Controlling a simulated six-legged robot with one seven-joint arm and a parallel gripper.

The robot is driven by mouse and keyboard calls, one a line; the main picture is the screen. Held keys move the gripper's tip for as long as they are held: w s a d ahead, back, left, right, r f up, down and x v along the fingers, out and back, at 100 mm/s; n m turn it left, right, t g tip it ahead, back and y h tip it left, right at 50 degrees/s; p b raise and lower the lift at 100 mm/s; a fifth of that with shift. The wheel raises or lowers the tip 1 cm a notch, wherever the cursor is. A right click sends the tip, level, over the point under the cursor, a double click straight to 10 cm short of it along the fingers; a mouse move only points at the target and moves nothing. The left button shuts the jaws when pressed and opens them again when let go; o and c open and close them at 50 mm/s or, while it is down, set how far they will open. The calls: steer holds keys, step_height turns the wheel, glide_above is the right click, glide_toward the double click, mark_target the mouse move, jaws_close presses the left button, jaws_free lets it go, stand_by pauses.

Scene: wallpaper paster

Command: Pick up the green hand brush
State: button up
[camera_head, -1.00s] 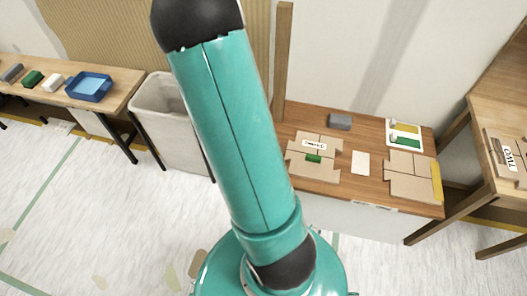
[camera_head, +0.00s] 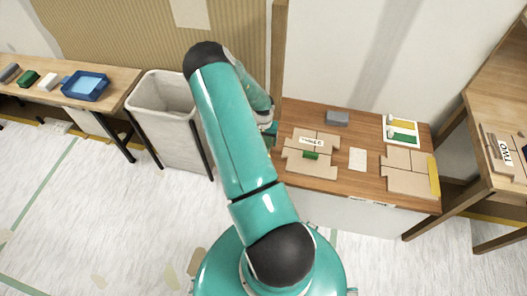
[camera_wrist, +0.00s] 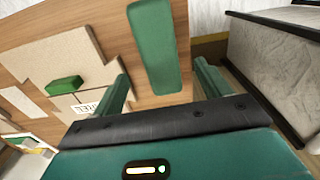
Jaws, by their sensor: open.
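A small green block-like item (camera_head: 311,155) lies on the cardboard pieces on the right-hand wooden table; it also shows in the wrist view (camera_wrist: 64,86), left of my fingers. It may be the green hand brush, but no bristles are visible. My gripper (camera_wrist: 163,70) is open and empty above the table's left end. A long flat green shape (camera_wrist: 156,45) with rounded corners lies on the wood ahead, between my fingers in the picture. I cannot tell whether it is a mat or a tool. Another green block (camera_head: 28,79) sits on the left-hand table.
A grey bin (camera_head: 165,120) stands left of the right-hand table (camera_head: 290,175). A grey block (camera_head: 337,118), a pale card (camera_head: 357,159) and a white board (camera_head: 401,131) with yellow and green shapes share that table. A blue tray (camera_head: 86,86) is on the left-hand table.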

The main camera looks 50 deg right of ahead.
step_height(320, 180, down, 6)
steer(key=shift+s+a+f, duration=0.1)
steer(key=shift+f, duration=0.15)
steer(key=shift+c, duration=0.5)
steer(key=c, duration=1.1)
